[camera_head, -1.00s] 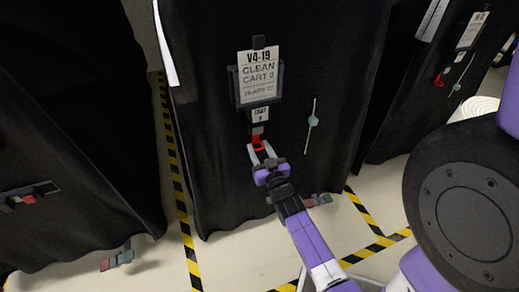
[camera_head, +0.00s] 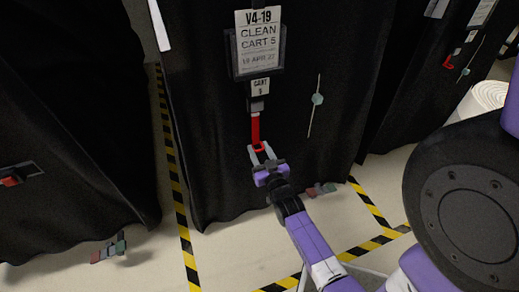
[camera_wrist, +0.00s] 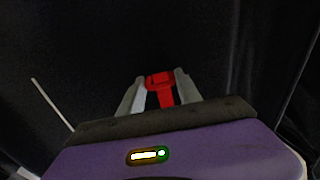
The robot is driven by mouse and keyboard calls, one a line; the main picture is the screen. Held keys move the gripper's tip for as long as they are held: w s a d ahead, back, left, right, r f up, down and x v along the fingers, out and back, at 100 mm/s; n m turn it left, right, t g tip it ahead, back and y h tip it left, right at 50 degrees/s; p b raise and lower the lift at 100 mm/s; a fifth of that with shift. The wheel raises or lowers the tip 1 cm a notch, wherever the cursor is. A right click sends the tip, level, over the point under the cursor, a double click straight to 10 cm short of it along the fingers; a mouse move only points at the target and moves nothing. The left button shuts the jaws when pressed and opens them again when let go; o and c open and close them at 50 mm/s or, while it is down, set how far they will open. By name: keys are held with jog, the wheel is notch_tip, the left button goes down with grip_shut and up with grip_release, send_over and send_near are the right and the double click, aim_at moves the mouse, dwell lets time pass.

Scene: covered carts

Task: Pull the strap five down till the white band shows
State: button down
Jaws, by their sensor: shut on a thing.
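The red strap (camera_head: 256,130) hangs down the front of the black covered cart (camera_head: 215,160), below a small tag reading "CART" with a blurred figure (camera_head: 260,87) and a dark buckle (camera_head: 257,105). A length of plain red shows between the buckle and my gripper; I see no white band on it. My gripper (camera_head: 260,152) is shut on the strap's lower end. In the wrist view, the red strap end (camera_wrist: 160,82) sits between the two grey fingers. The part of the strap behind the fingers is hidden.
A thin rod with a grey-green knob (camera_head: 317,99) hangs to the right. Other covered carts stand left (camera_head: 70,120) and right (camera_head: 410,80). Yellow-black tape (camera_head: 188,245) marks the floor.

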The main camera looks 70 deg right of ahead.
jog(key=shift+f, duration=0.4)
jog(key=c, duration=1.1)
grip_release()
jog(key=shift+o, duration=1.4)
jog(key=shift+r, duration=0.1)
jog(key=p+v, duration=0.1)
jog(key=v, duration=0.7)
